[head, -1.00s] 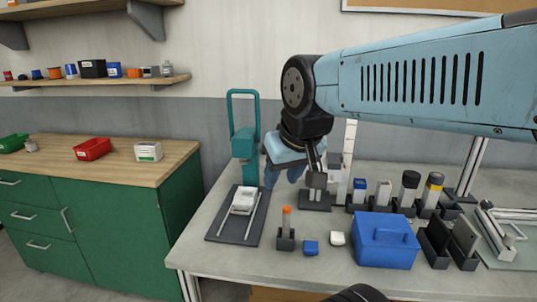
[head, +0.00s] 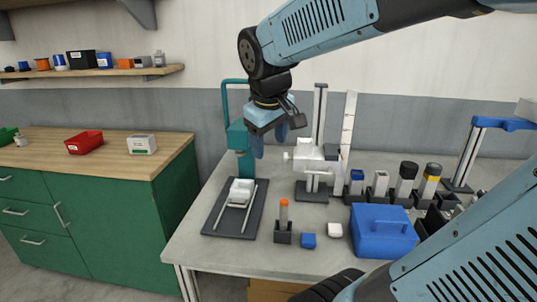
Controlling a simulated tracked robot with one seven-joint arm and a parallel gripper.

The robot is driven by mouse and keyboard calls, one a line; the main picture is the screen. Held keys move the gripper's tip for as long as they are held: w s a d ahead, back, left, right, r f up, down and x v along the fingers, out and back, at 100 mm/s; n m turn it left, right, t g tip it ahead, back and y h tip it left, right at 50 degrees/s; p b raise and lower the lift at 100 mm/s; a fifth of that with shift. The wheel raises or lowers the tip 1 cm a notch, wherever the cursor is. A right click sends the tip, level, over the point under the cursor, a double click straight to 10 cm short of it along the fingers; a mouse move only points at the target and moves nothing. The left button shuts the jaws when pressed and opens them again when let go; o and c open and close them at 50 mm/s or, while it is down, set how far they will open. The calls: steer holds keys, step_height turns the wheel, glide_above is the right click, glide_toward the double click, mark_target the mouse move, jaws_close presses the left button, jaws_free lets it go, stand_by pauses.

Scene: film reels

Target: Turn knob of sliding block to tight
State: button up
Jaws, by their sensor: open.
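The white sliding block (head: 312,160) sits on a grey upright post (head: 320,105) above a dark base. A small pale knob (head: 287,156) shows at the block's left side; its turn position is too small to tell. My gripper (head: 270,142) is open and empty, with its blue fingers pointing down. It hangs just left of and above the knob in the picture, apparently apart from it. Depth between them cannot be told.
A teal stand (head: 238,135) is close behind and left of my gripper. A dark tray (head: 232,222) lies in front of it. A blue box (head: 382,232), several bottles and an upright ruler (head: 348,125) stand to the right.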

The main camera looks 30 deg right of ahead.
mark_target(285, 153)
steer(key=w+d+f+n+g+h, duration=0.2)
steer(key=w+d+n, duration=0.15)
steer(key=w, duration=0.55)
steer(key=w+d+f+n+g+h, duration=0.1)
steer(key=w+d+n+h, duration=0.2)
steer(key=w, duration=0.5)
steer(key=x, duration=1.4)
steer(key=shift+w+f+y, duration=0.2)
steer(key=shift+y, duration=0.2)
steer(key=shift+n, duration=0.25)
steer(key=shift+a, duration=0.1)
steer(key=shift+c, duration=0.3)
steer(key=c, duration=0.9)
steer(key=shift+d, duration=0.25)
steer(key=shift+c, duration=0.4)
steer(key=shift+a, duration=0.2)
